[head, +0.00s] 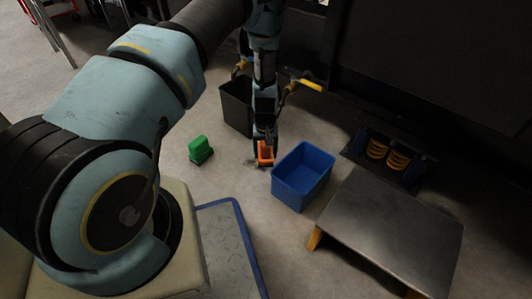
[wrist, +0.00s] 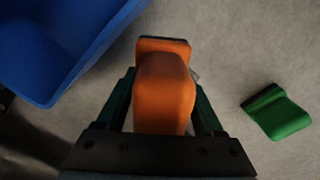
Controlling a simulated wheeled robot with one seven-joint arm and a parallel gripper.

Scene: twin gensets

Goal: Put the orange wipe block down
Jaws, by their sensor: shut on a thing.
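The orange wipe block (head: 265,152) is between the fingers of my gripper (head: 264,146), to the left of the blue bin. In the wrist view the orange block (wrist: 165,90) fills the middle, with a green finger of my gripper (wrist: 163,112) on each side of it. My gripper is shut on the block. The block's lower end is partly hidden by the gripper, and I cannot tell whether it touches the floor.
A blue bin (head: 303,176) stands right beside the block and also shows in the wrist view (wrist: 48,88). A green block (head: 200,150) lies on the floor to the left. A dark bin (head: 236,105) stands behind. A low metal-topped table (head: 395,225) is at right.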

